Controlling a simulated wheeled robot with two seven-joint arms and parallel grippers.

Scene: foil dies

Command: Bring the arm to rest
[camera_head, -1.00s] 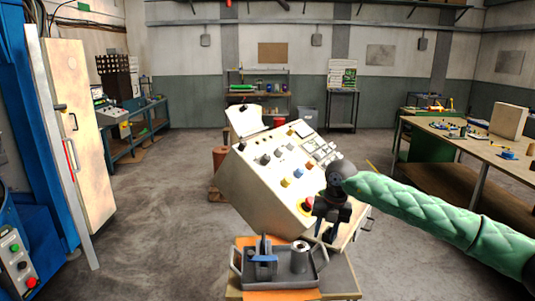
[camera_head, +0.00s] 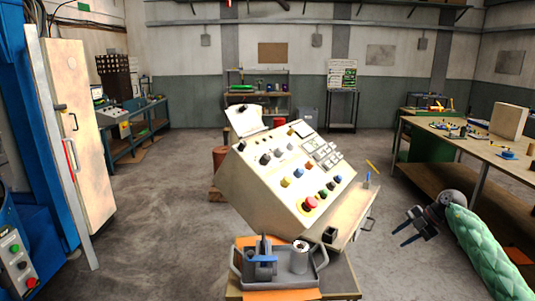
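My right gripper (camera_head: 407,228) is at the lower right, at the end of my green quilted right arm (camera_head: 482,248). Its two dark fingers are apart with nothing between them. It hangs over the floor, to the right of the tilted control console (camera_head: 285,175) and clear of it. My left gripper is not in view.
A red button (camera_head: 310,203) is on the console face. A workbench (camera_head: 470,153) stands at right, a white cabinet (camera_head: 85,150) at left. Floor (camera_head: 150,220) left of the console is bare.

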